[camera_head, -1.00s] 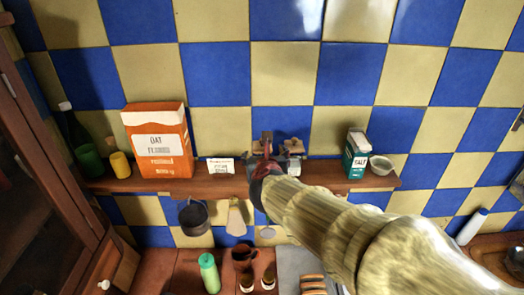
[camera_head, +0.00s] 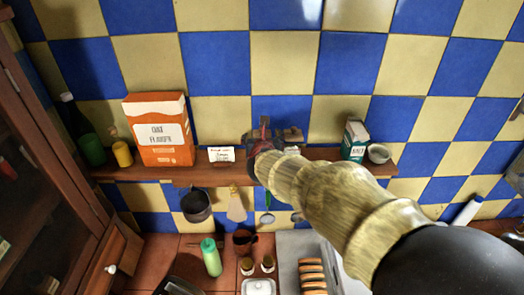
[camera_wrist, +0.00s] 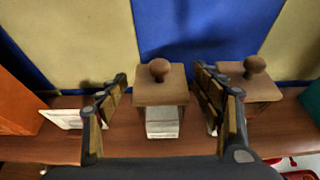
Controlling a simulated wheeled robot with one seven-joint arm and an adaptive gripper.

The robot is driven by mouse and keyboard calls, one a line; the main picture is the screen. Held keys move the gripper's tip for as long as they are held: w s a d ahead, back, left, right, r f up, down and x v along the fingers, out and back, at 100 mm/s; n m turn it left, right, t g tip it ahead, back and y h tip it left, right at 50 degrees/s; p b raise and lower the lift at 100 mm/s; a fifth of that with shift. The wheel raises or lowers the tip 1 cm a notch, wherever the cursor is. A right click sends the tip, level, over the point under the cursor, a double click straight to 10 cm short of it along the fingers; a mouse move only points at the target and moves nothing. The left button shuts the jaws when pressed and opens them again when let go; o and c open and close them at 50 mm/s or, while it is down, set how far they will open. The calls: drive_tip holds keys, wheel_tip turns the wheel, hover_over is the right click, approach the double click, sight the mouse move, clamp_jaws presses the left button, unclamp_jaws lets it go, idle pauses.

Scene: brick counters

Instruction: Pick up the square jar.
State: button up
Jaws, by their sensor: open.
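A square jar (camera_wrist: 162,122) with a pale body and a flat wooden lid with a round knob stands upright on the wooden shelf. In the wrist view it is between the two fingers of my gripper (camera_wrist: 160,76), which is open, with a visible gap on each side. A second wooden-lidded jar (camera_wrist: 248,82) stands to the right, partly hidden by the right finger. In the head view my gripper (camera_head: 263,150) is at the shelf and hides the first jar; the second jar's lid (camera_head: 292,134) shows just to the right.
The shelf (camera_head: 325,156) also bears a white card (camera_head: 221,154) and an orange oat box (camera_head: 160,133) to the left, and a salt carton (camera_head: 354,140) and small bowl (camera_head: 378,153) to the right. The tiled wall is close behind. Utensils and a pot (camera_head: 196,206) hang below.

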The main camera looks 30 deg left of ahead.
drive_tip(key=shift+c, duration=0.7)
drive_tip(key=c, duration=1.5)
clamp_jaws()
